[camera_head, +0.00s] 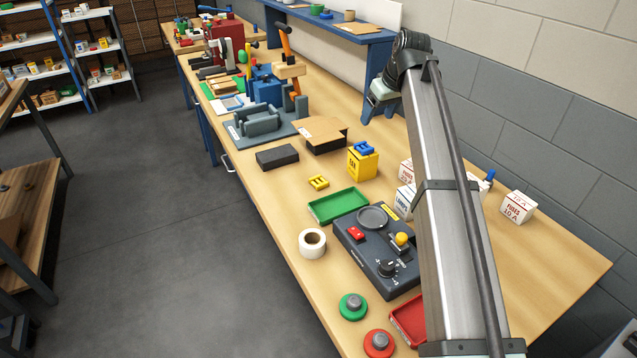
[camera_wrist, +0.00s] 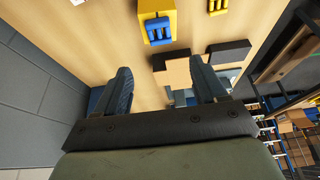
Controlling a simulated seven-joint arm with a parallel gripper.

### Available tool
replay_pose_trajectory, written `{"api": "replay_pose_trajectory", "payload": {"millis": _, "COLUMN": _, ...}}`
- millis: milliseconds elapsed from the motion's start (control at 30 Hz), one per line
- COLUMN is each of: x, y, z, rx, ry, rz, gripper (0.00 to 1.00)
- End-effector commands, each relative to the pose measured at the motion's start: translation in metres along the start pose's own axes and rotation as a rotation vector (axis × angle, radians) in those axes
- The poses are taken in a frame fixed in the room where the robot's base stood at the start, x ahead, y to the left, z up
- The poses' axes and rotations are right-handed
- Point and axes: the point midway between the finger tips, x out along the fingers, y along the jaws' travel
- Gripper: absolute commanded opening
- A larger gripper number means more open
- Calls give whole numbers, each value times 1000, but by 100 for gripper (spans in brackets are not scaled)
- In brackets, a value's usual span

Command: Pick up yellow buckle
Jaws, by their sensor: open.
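The yellow buckle (camera_head: 318,182) lies flat on the wooden workbench (camera_head: 262,202), left of the yellow box and behind the green tray. It also shows at the top edge of the wrist view (camera_wrist: 217,6), partly cut off. My gripper (camera_head: 372,112) is raised above the far side of the bench, behind and to the right of the buckle, well apart from it. In the wrist view my gripper (camera_wrist: 160,70) has its two fingers spread with nothing held between them.
A yellow box (camera_head: 362,163) with a blue buckle (camera_head: 363,147) on top stands right of the yellow buckle. White fuse boxes (camera_head: 518,206) stand near the wall.

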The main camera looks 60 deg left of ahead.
Motion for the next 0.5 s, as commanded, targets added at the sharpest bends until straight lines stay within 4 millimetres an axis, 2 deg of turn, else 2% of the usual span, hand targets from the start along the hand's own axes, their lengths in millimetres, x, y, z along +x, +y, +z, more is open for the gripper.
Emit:
{"api": "replay_pose_trajectory", "payload": {"millis": 67, "x": 0, "y": 0, "z": 0, "rx": 0, "ry": 0, "rz": 0, "gripper": 71}}
{"api": "replay_pose_trajectory", "payload": {"millis": 167, "x": 0, "y": 0, "z": 0, "rx": 0, "ry": 0, "rz": 0, "gripper": 77}}
{"api": "replay_pose_trajectory", "payload": {"millis": 367, "x": 0, "y": -1, "z": 0, "rx": -1, "ry": 0, "rz": 0, "gripper": 77}}
{"api": "replay_pose_trajectory", "payload": {"millis": 500, "x": 5, "y": -19, "z": -9, "rx": -22, "ry": -1, "rz": -10, "gripper": 77}}
